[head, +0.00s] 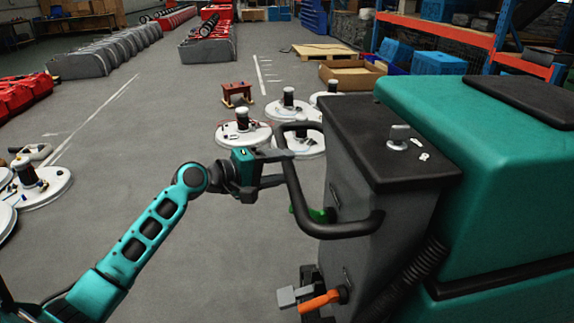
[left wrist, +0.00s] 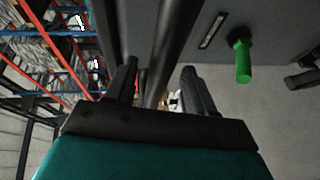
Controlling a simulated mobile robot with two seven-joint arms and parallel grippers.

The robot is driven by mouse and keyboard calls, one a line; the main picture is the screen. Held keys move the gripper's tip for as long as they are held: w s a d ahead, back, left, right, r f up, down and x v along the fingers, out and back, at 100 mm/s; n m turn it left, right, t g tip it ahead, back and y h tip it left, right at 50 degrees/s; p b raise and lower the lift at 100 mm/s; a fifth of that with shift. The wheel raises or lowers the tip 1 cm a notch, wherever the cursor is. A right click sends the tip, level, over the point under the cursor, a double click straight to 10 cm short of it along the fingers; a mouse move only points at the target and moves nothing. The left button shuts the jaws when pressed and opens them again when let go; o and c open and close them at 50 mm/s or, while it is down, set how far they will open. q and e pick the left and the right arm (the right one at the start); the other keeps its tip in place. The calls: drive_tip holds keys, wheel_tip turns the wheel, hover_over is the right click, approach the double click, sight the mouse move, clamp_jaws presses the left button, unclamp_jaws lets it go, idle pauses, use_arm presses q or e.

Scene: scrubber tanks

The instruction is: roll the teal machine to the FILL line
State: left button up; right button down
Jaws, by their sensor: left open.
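The teal machine (head: 490,85) stands at the right in the head view, with a dark grey rear panel and a black top. Its black looped handle (head: 296,197) sticks out to the left. My left gripper (head: 277,168) is open at the left upright of this handle. In the left wrist view a black bar (left wrist: 173,50) runs between the two open fingers of the gripper (left wrist: 160,85); I cannot tell whether they touch it. No floor marking reads as FILL in these frames. My right gripper is not in view.
Several round white scrubber heads (head: 243,133) stand on the floor beyond the handle, near a small red stool (head: 236,93). White floor lines (head: 100,112) run at the left and farther back. A green knob (left wrist: 243,62) and an orange lever (head: 320,301) are on the machine. The centre-left floor is clear.

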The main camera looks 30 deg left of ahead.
use_arm(q)
drive_tip(key=shift+x, duration=1.05)
clamp_jaws()
